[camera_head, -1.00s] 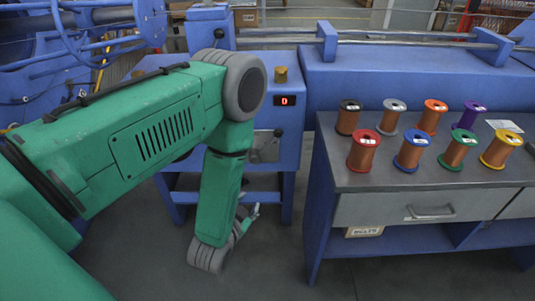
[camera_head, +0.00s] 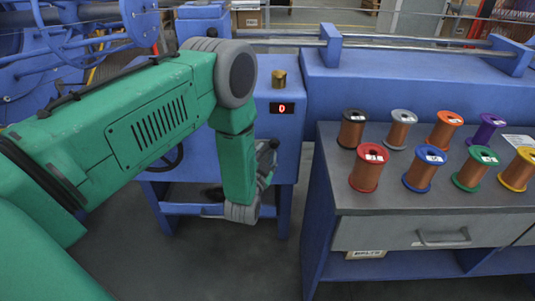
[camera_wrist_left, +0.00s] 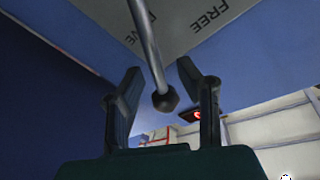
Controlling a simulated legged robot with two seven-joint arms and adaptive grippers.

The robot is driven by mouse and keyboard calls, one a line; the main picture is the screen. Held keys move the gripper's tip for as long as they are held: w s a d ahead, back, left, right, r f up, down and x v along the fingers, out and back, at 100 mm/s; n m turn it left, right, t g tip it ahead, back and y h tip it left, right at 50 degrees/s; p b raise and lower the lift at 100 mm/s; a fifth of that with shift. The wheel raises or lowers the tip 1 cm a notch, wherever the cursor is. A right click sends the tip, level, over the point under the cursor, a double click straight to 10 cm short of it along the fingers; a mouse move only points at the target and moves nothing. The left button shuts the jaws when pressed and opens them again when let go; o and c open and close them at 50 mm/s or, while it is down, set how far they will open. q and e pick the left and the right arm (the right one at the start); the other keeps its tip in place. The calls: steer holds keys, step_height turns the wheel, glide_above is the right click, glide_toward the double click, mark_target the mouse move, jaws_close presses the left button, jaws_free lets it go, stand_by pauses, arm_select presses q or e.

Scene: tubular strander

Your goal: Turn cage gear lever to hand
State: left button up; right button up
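The cage gear lever shows in the left wrist view as a thin metal rod (camera_wrist_left: 146,40) ending in a black ball knob (camera_wrist_left: 165,100). It comes off a grey plate (camera_wrist_left: 190,25) with the word FREE and a second, partly hidden word, both upside down. My left gripper (camera_wrist_left: 161,70) is open, one finger on each side of the lever, with gaps between them and the rod. In the head view my left gripper (camera_head: 267,156) is partly hidden by my arm, in front of the blue machine cabinet (camera_head: 283,160). The lever cannot be made out there. My right gripper is out of view.
A small red display (camera_head: 282,108) and a brass knob (camera_head: 279,79) sit on the cabinet above my left gripper. To the right, a grey-topped bench (camera_head: 400,200) holds several wire spools, with a drawer (camera_head: 420,233) below. Grey floor is clear between cabinet and bench.

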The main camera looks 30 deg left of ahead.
arm_select(q)
steer(key=shift+w+a, duration=0.15)
steer(key=shift+w, duration=0.5)
steer(key=shift+w+d+r, duration=0.1)
steer(key=shift+d+r, duration=0.05)
steer(key=shift+d, duration=0.15)
steer(key=shift+a, duration=0.1)
jaws_close()
steer(key=shift+a, duration=0.1)
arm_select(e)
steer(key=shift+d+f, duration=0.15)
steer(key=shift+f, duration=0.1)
